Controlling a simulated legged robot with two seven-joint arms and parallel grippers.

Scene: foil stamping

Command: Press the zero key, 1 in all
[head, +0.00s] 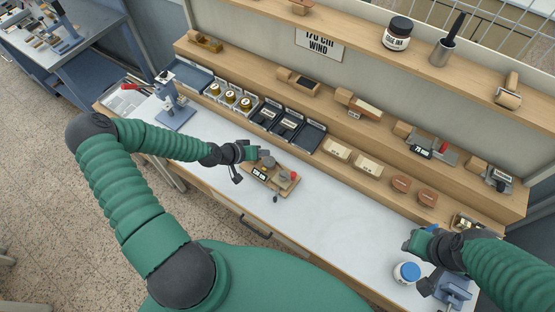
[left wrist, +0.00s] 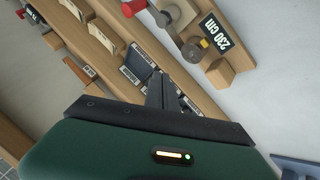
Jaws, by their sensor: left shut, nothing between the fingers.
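A wooden-based counting device (head: 272,178) lies on the white bench top, with a black display, grey round parts and a red knob. In the left wrist view its display (left wrist: 218,40) reads "230 c/m", upside-down to tilted, with a small yellow button (left wrist: 204,43) at its edge. No key there is readable as zero. My left gripper (head: 254,154) is at the device's far left edge in the head view; its fingers (left wrist: 157,92) are shut and empty, and whether they touch anything cannot be told. My right gripper (head: 415,243) is over the bench at the right, its fingers unclear.
Behind the device stand dark trays (head: 287,127) and wooden blocks (head: 337,149) along the shelf. A small press (head: 174,102) stands at the left. A blue-lidded jar (head: 407,272) stands below my right gripper.

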